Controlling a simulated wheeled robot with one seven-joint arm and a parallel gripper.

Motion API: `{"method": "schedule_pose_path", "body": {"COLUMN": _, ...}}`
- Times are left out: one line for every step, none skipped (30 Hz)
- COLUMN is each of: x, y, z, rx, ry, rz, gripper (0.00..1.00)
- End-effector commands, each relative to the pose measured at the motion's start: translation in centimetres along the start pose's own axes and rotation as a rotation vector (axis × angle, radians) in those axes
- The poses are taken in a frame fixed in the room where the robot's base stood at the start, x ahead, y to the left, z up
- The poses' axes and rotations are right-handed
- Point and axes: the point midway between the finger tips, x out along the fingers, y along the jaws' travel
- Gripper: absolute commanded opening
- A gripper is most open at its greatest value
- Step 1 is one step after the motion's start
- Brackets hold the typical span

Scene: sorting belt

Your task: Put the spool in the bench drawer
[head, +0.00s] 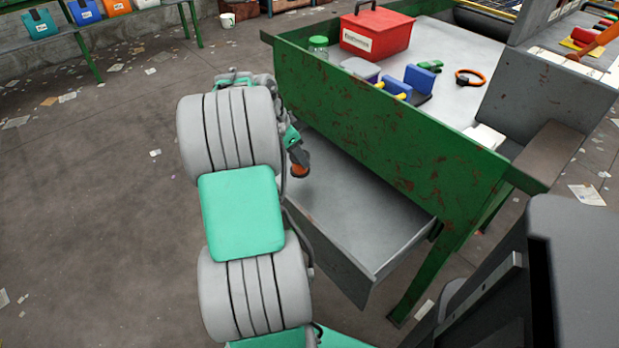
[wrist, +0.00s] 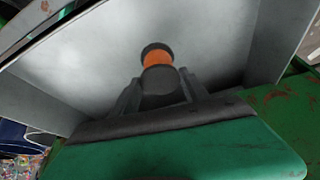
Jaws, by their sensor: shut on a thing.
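The spool (wrist: 157,58) has dark ends and an orange middle. My gripper (wrist: 160,88) is shut on it in the wrist view. In the head view the orange of the spool (head: 299,171) shows just below my gripper (head: 300,158), over the left part of the drawer. The bench drawer (head: 365,225) is grey, pulled open under the green bench (head: 390,140), and the part of its floor in view is bare. In the wrist view the drawer's pale floor (wrist: 215,45) lies behind the spool. I cannot tell whether the spool touches it. My arm hides the drawer's left end.
On the bench top stand a red toolbox (head: 376,32), a green-lidded jar (head: 318,47), blue-ended items (head: 419,77) and an orange ring (head: 470,77). A green bench leg (head: 425,270) stands right of the drawer. The floor at left is open, with scattered papers.

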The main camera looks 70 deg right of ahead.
Motion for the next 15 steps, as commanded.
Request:
{"method": "schedule_pose_path", "body": {"x": 0.9, "y": 0.1, "z": 0.4, "rx": -0.001, "ry": -0.001, "rz": 0.001, "gripper": 0.13}}
{"method": "schedule_pose_path", "body": {"x": 1.3, "y": 0.0, "z": 0.6, "rx": -0.001, "ry": -0.001, "rz": 0.001, "gripper": 0.13}}
{"method": "schedule_pose_path", "body": {"x": 1.9, "y": 0.0, "z": 0.8, "rx": -0.002, "ry": -0.001, "rz": 0.001, "gripper": 0.13}}
{"method": "schedule_pose_path", "body": {"x": 2.4, "y": 0.0, "z": 1.0, "rx": -0.002, "ry": 0.0, "rz": 0.001, "gripper": 0.13}}
{"method": "schedule_pose_path", "body": {"x": 3.0, "y": 0.1, "z": 1.3, "rx": -0.003, "ry": -0.001, "rz": 0.002, "gripper": 0.13}}
{"method": "schedule_pose_path", "body": {"x": 3.8, "y": 0.1, "z": 1.6, "rx": -0.003, "ry": -0.002, "rz": 0.002, "gripper": 0.13}}
{"method": "schedule_pose_path", "body": {"x": 4.4, "y": 0.0, "z": 1.9, "rx": -0.003, "ry": -0.001, "rz": 0.001, "gripper": 0.13}}
{"method": "schedule_pose_path", "body": {"x": 4.8, "y": 0.0, "z": 2.1, "rx": -0.004, "ry": -0.001, "rz": 0.001, "gripper": 0.13}}
{"method": "schedule_pose_path", "body": {"x": 5.2, "y": 0.0, "z": 2.2, "rx": -0.003, "ry": -0.001, "rz": 0.0, "gripper": 0.13}}
{"method": "schedule_pose_path", "body": {"x": 5.3, "y": 0.0, "z": 2.3, "rx": -0.002, "ry": 0.0, "rz": -0.002, "gripper": 0.13}}
{"method": "schedule_pose_path", "body": {"x": 5.4, "y": -0.1, "z": 2.3, "rx": -0.002, "ry": 0.0, "rz": -0.003, "gripper": 0.13}}
{"method": "schedule_pose_path", "body": {"x": 5.3, "y": -0.1, "z": 2.2, "rx": -0.001, "ry": 0.001, "rz": -0.003, "gripper": 0.13}}
{"method": "schedule_pose_path", "body": {"x": 5.3, "y": -0.1, "z": 2.2, "rx": -0.001, "ry": 0.0, "rz": -0.003, "gripper": 0.13}}
{"method": "schedule_pose_path", "body": {"x": 5.3, "y": -0.1, "z": 2.2, "rx": -0.002, "ry": 0.0, "rz": -0.003, "gripper": 0.13}}
{"method": "schedule_pose_path", "body": {"x": 5.3, "y": -0.1, "z": 2.2, "rx": -0.002, "ry": 0.0, "rz": -0.003, "gripper": 0.13}}
